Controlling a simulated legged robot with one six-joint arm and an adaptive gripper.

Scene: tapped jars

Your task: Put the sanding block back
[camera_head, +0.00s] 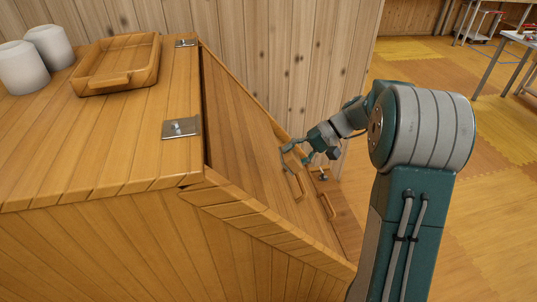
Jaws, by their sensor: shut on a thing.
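A wooden desk-like chest (90,165) has a sloping wooden lid (245,135) hinged along its flat top. A dark gap shows beside the hinge edge. A wooden handle (299,187) stands near the lid's lower edge. I cannot make out a sanding block in this view. The inside of the chest is hidden by the lid.
A shallow wooden tray (82,86) with a handle and two white jars (20,68) (50,46) stand on the flat top. Metal hinges (181,128) sit at its edge. A plank wall (290,50) is behind. Open floor lies right, with metal tables (510,60) beyond.

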